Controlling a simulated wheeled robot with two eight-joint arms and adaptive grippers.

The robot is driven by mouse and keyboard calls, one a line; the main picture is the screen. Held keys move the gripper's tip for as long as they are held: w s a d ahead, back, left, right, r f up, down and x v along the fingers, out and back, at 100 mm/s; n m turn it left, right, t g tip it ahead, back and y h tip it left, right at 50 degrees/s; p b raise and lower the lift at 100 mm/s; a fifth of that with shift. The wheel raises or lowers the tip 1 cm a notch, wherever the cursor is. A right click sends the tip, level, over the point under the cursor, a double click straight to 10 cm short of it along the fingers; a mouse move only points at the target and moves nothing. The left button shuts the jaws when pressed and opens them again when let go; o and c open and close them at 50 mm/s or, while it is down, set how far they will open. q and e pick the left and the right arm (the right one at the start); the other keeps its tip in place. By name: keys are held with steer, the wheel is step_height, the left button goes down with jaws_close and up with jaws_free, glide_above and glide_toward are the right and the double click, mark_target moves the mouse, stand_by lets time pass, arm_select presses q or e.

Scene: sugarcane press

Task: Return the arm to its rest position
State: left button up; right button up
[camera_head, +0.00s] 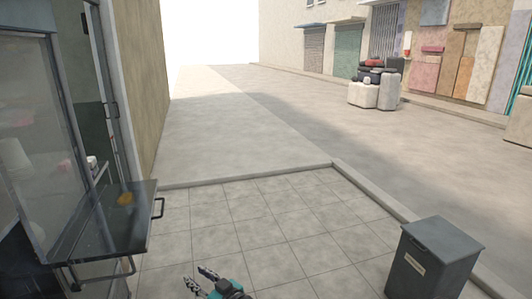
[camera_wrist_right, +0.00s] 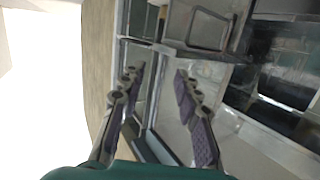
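My right gripper (camera_head: 200,281) shows at the bottom of the head view, over the tiled floor. Its two fingers are spread apart with nothing between them. In the right wrist view the same gripper (camera_wrist_right: 158,85) is open and empty, its fingers pointing toward the metal and glass frame of the cabinet. It looks apart from the cabinet. My left gripper is in neither view.
A glass-sided metal cabinet (camera_head: 35,130) stands at the left, with a dark shelf (camera_head: 110,225) and handles jutting out. A grey bin (camera_head: 432,262) stands at the lower right. The tiled floor (camera_head: 260,225) between them is clear. White blocks (camera_head: 375,92) stand far off.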

steer(key=s+d+m+g+h, duration=0.1)
steer(key=s+d+m+h, duration=0.2)
steer(key=s+d, duration=0.4)
steer(key=s+d+f+m+g+h, duration=0.1)
steer(key=s+d+m+h, duration=0.2)
steer(key=d, duration=1.5)
steer(key=s+d+f+m+g+h, duration=0.1)
steer(key=s+d+m+h, duration=0.2)
steer(key=s+d+h, duration=0.3)
steer(key=s+d, duration=0.5)
steer(key=d, duration=0.1)
steer(key=shift+s+d, duration=0.15)
steer(key=shift+s, duration=0.15)
